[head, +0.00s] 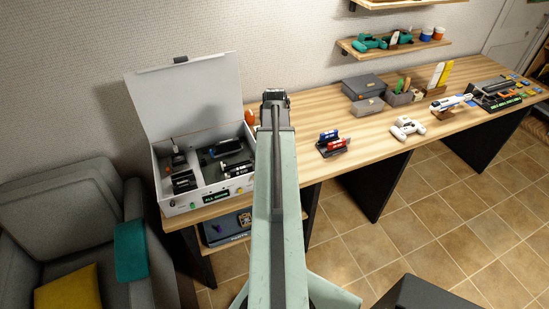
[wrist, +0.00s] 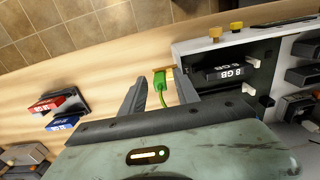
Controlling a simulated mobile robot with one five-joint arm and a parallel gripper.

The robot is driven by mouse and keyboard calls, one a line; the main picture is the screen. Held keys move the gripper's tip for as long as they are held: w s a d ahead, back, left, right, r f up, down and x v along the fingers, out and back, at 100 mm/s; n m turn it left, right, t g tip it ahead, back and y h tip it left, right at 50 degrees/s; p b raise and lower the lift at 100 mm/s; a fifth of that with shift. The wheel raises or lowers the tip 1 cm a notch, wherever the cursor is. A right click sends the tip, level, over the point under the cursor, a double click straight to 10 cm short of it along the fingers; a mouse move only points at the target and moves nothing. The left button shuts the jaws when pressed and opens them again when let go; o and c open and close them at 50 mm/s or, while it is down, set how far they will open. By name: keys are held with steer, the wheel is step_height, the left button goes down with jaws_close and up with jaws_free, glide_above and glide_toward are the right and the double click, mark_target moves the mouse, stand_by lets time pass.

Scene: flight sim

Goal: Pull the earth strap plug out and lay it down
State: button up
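The green earth strap plug (wrist: 159,78) shows in the wrist view, with a thin green cable (wrist: 163,99) running from it toward my gripper. A small brass-coloured piece (wrist: 170,74) sits at its far end, close to the side of the white case (wrist: 188,48). I cannot tell how deep the plug is seated. My gripper (wrist: 159,73) is open, with one finger on each side of the plug and gaps between. In the head view my gripper (head: 275,95) is right of the open case (head: 180,207); my arm hides the plug there.
The case holds dark modules, one marked 8 GB (wrist: 231,72). Brass knobs (wrist: 215,32) stick out of its panel. A rack with red and blue modules (head: 333,144) stands on the wooden bench (head: 370,133). A grey armchair (head: 60,220) is at left. Bare bench lies between rack and case.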

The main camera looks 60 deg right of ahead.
stand_by(0.5)
jaws_close()
stand_by(1.2)
steer(key=shift+r+p, duration=3)
steer(key=shift+p, duration=0.05)
